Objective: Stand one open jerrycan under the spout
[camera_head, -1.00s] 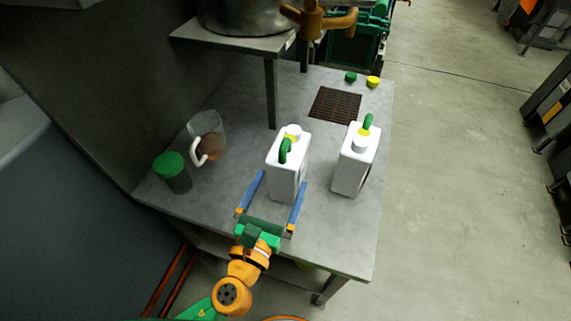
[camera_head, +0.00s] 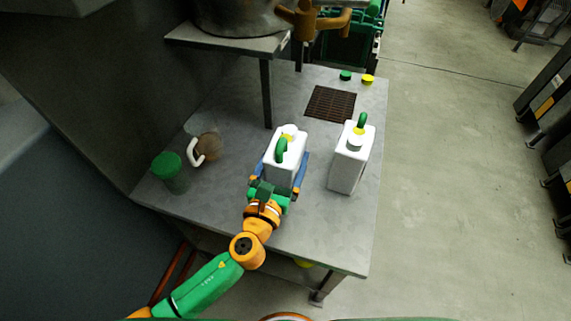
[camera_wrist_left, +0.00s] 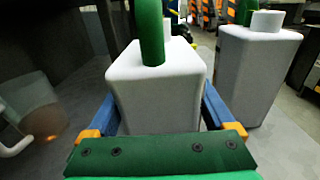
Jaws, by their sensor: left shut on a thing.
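Two white jerrycans with green handles stand upright on the grey table. My left gripper (camera_head: 280,166) has its blue fingers on both sides of the left jerrycan (camera_head: 284,172) and is shut on it. In the left wrist view this jerrycan (camera_wrist_left: 157,100) fills the space between the fingers. The right jerrycan (camera_head: 346,174) stands a little apart; it also shows in the left wrist view (camera_wrist_left: 252,80). The brown spout (camera_head: 307,24) is at the top, above the table's far part. I cannot clearly see into either neck. My right gripper is not in view.
A dark grate (camera_head: 330,104) lies in the table (camera_head: 225,220) beyond the jerrycans. A green cap (camera_head: 346,76) and a yellow cap (camera_head: 368,80) lie behind it. A shelf on a post (camera_head: 268,95) bears a metal vessel. A green-lidded jar (camera_head: 168,166) and a clear jug (camera_head: 202,131) stand left.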

